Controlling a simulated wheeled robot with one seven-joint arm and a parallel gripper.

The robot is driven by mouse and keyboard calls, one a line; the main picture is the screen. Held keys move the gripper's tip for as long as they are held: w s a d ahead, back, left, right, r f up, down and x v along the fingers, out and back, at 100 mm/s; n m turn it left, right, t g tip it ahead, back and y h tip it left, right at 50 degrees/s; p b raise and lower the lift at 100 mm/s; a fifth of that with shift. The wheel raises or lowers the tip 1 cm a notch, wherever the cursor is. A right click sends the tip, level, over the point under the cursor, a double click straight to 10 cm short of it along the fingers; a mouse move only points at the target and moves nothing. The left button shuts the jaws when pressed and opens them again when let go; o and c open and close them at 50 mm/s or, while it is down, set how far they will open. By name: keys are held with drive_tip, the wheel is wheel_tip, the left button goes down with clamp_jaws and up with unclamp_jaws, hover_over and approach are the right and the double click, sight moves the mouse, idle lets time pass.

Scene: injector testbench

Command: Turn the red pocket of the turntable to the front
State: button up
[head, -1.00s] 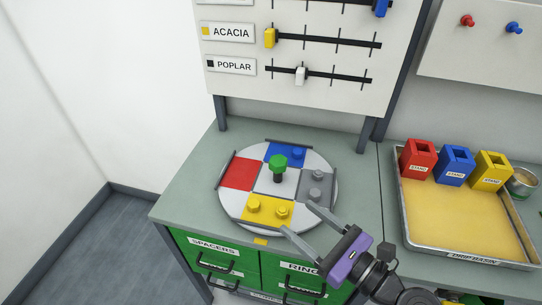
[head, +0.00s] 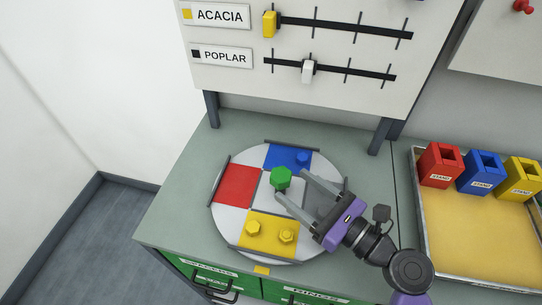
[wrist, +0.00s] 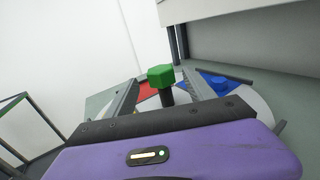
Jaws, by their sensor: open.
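The round turntable (head: 226,216) lies on the bench top. Its red pocket (head: 237,185) is on the left and looks empty. The blue pocket (head: 283,155) is at the back, the yellow pocket (head: 262,241) at the front with two yellow pieces in it. The grey pocket on the right is partly hidden by my gripper. A green knob (head: 281,178) stands on a dark post at the centre. My gripper (head: 290,184) is open over the right side of the turntable, fingers pointing at the knob. In the wrist view the knob (wrist: 161,76) shows between the two fingers, seemingly without contact.
A small yellow marker (head: 262,270) is on the bench front edge by the turntable. The slider panel (head: 300,85) rises behind. A drip basin (head: 480,235) with red, blue and yellow stands is on the right. Green drawers (head: 205,272) are below. The bench left of the turntable is clear.

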drive_tip(key=shift+p+x, duration=0.55)
drive_tip(key=shift+x, duration=3.45)
drive_tip(key=shift+c, duration=0.4)
clamp_jaws()
